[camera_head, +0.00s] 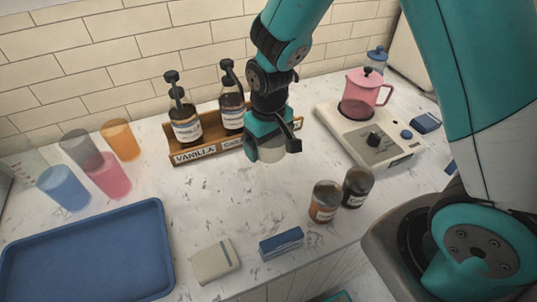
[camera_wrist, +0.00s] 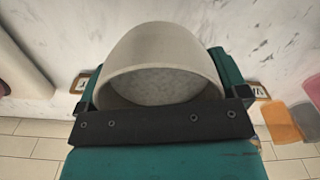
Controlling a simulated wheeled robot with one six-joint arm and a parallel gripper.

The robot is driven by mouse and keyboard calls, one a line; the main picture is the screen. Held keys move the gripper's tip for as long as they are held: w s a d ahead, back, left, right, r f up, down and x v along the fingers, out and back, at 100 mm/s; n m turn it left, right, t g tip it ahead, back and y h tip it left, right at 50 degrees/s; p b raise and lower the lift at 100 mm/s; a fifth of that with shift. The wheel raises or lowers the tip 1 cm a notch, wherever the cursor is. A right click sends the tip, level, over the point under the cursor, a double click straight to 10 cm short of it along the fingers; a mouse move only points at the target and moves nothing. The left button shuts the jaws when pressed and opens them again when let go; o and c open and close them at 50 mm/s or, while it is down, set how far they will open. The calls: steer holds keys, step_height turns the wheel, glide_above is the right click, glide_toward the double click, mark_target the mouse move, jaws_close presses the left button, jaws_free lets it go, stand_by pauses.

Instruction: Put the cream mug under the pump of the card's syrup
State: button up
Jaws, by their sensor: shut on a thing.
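My gripper (camera_head: 276,147) is shut on the cream mug (camera_head: 269,155), held above the counter in front of the syrup rack. In the wrist view the mug (camera_wrist: 150,50) fills the space between the fingers, its opening facing the camera and its inside looking empty. The wooden rack (camera_head: 206,153) holds a dark pump bottle (camera_head: 186,127) behind a VANILLA label (camera_head: 195,155) and another pump bottle (camera_head: 232,113) whose label is too small to read. My arm hides the rack's right part, so I cannot tell what stands there. I cannot make out a readable order card.
Coloured cups, including a blue one (camera_head: 63,188), stand left of the rack. A blue tray (camera_head: 160,232) is front left. Two jars (camera_head: 324,202), a blue box (camera_head: 281,243) and a pale block (camera_head: 215,261) are near the front edge. A pink pot (camera_head: 362,95) sits on a cream appliance (camera_head: 345,125) at right.

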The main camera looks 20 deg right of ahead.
steer(key=shift+f, duration=2.7)
steer(key=shift+f, duration=0.15)
steer(key=o, duration=0.8)
